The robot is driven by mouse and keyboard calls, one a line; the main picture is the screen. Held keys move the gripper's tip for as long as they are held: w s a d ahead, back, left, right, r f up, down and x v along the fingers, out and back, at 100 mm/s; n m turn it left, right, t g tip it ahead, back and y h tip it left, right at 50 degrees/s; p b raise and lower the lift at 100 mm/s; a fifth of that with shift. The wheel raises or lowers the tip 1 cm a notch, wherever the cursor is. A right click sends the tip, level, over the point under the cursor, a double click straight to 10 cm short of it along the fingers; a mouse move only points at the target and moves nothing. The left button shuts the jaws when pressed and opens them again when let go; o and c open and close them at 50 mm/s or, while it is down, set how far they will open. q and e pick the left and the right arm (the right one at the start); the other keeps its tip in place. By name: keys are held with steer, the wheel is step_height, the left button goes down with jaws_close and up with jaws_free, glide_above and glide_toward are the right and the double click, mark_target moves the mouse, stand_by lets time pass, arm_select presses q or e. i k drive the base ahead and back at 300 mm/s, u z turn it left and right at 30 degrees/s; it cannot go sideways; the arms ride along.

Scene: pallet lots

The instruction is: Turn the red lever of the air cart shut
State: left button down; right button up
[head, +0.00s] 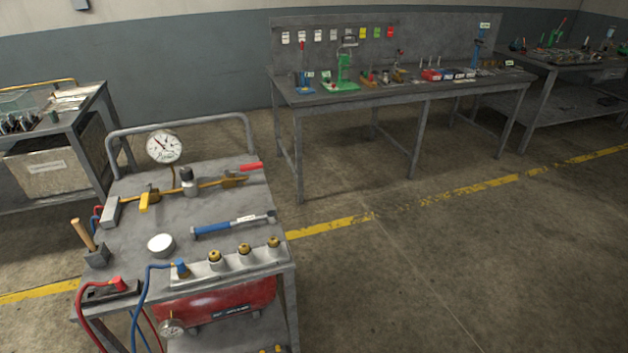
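The air cart (185,215) is a grey metal cart at the lower left of the head view. The red lever (251,166) lies on its top at the back right, at the right end of a brass pipe (210,183). It appears to lie roughly in line with the pipe. A yellow lever (144,202) sits on the pipe's left part and points towards the front. A white round gauge (165,146) stands above the pipe. Neither of my grippers is in the view.
A blue-handled torque wrench (232,225), a white round cap (160,244), a mallet (90,243) and a row of brass fittings (244,249) are on the cart top. Red and blue hoses hang at its front left. A workbench (400,92) stands behind; floor at right is clear.

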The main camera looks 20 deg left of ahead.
mark_target(249, 167)
steer(key=z, duration=0.4)
steer(key=k, duration=0.6)
steer(key=z, duration=0.05)
steer(key=i, duration=1.6)
steer(key=u, duration=1.85)
steer(key=i, duration=0.6)
steer(key=u, duration=0.65)
